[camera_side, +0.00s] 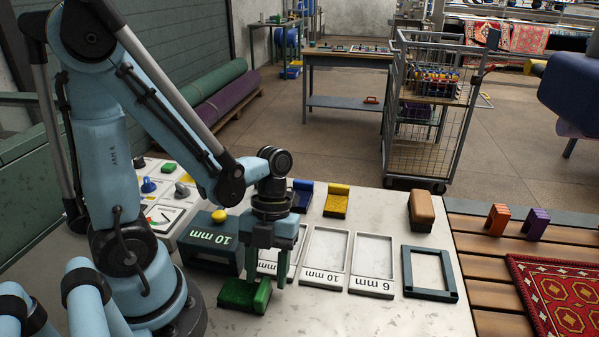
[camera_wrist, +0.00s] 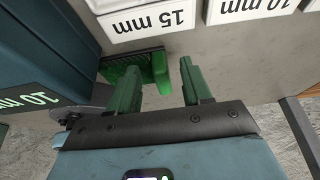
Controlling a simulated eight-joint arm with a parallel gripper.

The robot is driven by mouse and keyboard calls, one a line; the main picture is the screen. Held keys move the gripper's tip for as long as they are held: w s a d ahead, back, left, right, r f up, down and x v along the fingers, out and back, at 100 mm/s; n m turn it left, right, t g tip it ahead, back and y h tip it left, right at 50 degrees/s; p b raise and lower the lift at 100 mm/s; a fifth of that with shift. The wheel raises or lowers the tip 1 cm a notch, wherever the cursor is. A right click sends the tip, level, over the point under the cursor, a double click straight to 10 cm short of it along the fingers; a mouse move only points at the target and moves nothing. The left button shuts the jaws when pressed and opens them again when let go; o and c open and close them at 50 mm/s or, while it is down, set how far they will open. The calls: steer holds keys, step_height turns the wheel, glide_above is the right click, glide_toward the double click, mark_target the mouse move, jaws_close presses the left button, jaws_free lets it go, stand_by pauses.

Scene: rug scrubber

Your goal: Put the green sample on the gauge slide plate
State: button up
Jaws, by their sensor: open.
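The green sample (camera_side: 238,293) lies on the pale worktop at the near edge, a pile-covered block with a raised bright green end. It also shows in the wrist view (camera_wrist: 133,76). My gripper (camera_side: 282,274) points down just behind and to the right of its raised end. In the wrist view my gripper (camera_wrist: 158,84) is open, and the raised end appears between the two green fingers; contact cannot be told. The gauge (camera_side: 208,240) is a dark box marked 10 mm with a yellow knob, left of my gripper. I cannot clearly make out its slide plate.
White trays marked 10 mm (camera_side: 325,277) and 6 mm (camera_side: 372,284) stand right of my gripper, beside a dark square frame (camera_side: 408,270). Blue (camera_side: 302,199) and yellow (camera_side: 338,204) samples and a brown brush (camera_side: 421,210) lie behind.

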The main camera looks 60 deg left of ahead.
jaws_close()
steer(key=shift+r, duration=0.1)
stand_by(0.4)
